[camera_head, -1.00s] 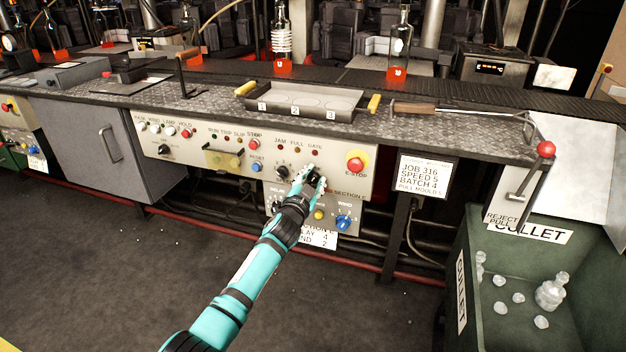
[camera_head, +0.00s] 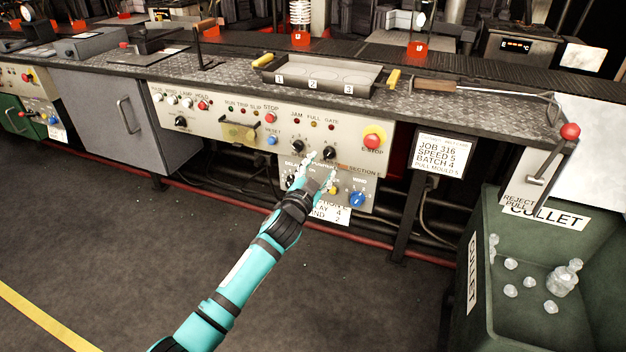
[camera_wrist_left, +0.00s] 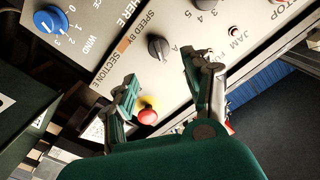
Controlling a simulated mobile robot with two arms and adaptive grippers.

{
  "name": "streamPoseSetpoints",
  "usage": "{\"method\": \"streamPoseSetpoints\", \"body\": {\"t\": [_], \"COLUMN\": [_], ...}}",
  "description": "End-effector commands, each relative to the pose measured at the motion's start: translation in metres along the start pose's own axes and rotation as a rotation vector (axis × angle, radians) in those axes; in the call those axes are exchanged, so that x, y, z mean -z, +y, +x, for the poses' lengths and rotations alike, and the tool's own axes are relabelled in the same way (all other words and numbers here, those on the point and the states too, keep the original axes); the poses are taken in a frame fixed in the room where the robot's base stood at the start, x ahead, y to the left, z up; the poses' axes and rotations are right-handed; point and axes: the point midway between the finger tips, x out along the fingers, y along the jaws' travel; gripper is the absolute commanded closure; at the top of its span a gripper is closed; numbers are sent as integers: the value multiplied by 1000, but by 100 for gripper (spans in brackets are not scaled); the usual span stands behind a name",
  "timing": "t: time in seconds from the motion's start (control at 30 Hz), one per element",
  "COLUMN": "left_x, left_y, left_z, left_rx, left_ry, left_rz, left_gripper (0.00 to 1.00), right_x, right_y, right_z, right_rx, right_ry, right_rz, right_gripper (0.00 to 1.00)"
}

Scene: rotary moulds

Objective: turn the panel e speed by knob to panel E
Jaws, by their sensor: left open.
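The black speed-by knob (camera_head: 329,153) sits on the cream control panel (camera_head: 361,160), left of the E-stop. In the left wrist view the knob (camera_wrist_left: 158,47) shows beside the "SPEED BY" lettering, with a letter A near it. I cannot tell surely which way its pointer faces. My left gripper (camera_head: 319,170) is just below and left of the knob in the head view. In the left wrist view the gripper (camera_wrist_left: 158,72) has its two fingers spread, with the knob beyond their tips and nothing held. My right gripper is not in view.
Another black knob (camera_head: 297,146) is close on the left. The red E-stop (camera_head: 374,137) on yellow, a blue knob (camera_head: 358,200) and a yellow button (camera_head: 334,190) are nearby. A mould tray (camera_head: 318,92) lies on the bench above. A green cullet bin (camera_head: 478,235) stands right.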

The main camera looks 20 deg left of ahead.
Motion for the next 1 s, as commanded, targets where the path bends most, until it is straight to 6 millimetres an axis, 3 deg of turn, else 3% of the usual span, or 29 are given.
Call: {"method": "streamPoseSetpoints", "body": {"t": [0.1,0.3,0.83,0.93,1.0], "left_x": [0,0,-1,-13,-35], "left_y": [1,0,0,7,19], "left_z": [-22,-42,-46,-52,-64], "left_rx": [-1,0,0,-10,-26], "left_ry": [0,-1,-2,-38,-103], "left_rz": [1,0,0,-14,-36], "left_gripper": [49,49,49,49,49], "right_x": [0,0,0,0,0], "right_y": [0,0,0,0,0], "right_z": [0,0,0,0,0], "right_rx": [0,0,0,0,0], "right_ry": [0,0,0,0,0], "right_rz": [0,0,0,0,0], "right_gripper": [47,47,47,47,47]}}
